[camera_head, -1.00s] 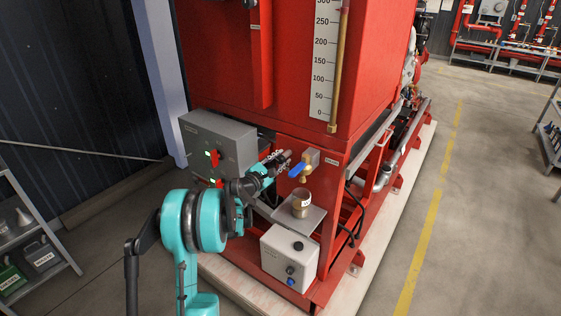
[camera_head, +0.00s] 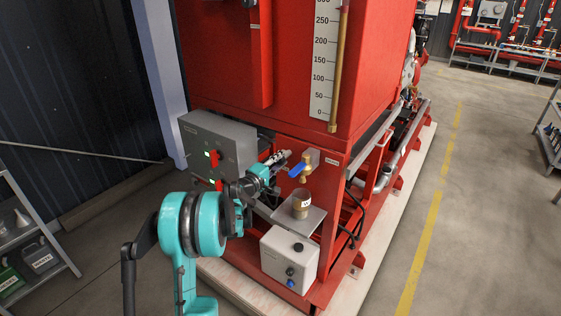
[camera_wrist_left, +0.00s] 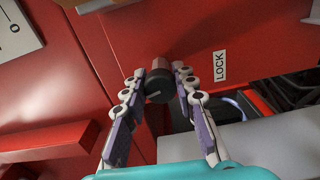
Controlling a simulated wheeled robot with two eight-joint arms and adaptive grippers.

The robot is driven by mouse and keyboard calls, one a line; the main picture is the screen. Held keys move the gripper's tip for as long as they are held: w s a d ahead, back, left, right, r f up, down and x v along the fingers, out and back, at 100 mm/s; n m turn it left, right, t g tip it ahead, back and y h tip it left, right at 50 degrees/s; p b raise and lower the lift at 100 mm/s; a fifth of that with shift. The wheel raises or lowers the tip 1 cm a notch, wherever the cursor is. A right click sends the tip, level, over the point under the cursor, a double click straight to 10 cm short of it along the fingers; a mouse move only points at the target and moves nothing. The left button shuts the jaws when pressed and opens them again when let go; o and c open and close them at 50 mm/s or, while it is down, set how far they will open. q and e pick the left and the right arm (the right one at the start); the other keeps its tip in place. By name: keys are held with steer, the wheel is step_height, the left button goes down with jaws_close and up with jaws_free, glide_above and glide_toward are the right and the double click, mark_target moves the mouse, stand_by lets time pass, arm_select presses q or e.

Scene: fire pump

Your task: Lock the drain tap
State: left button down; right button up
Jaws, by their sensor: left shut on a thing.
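The drain tap (camera_head: 305,168) is a brass tap with a blue lever, on the front of the red tank's base. My left gripper (camera_head: 281,160) is just left of the tap. In the left wrist view, the fingers of my left gripper (camera_wrist_left: 161,78) are closed around a dark round-ended knob (camera_wrist_left: 157,86) with a reddish-brown stem, at the red panel. A white LOCK label (camera_wrist_left: 219,66) is on the panel, right of the knob. The knob is not clear in the head view. My right gripper is not in view.
A brass cup (camera_head: 301,205) stands on a small grey shelf below the tap. A grey control box (camera_head: 217,143) with green lights is left of the gripper. A light grey box (camera_head: 290,258) sits lower down. Open floor lies to the right.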

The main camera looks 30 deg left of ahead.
arm_select(q)
steer(key=shift+m, duration=1.3)
steer(key=c, duration=1.2)
jaws_free()
steer(key=shift+s, duration=0.1)
steer(key=s, duration=0.8)
steer(key=s+a, duration=0.1)
steer(key=s, duration=0.2)
steer(key=shift+s, duration=0.4)
steer(key=shift+f, duration=0.15)
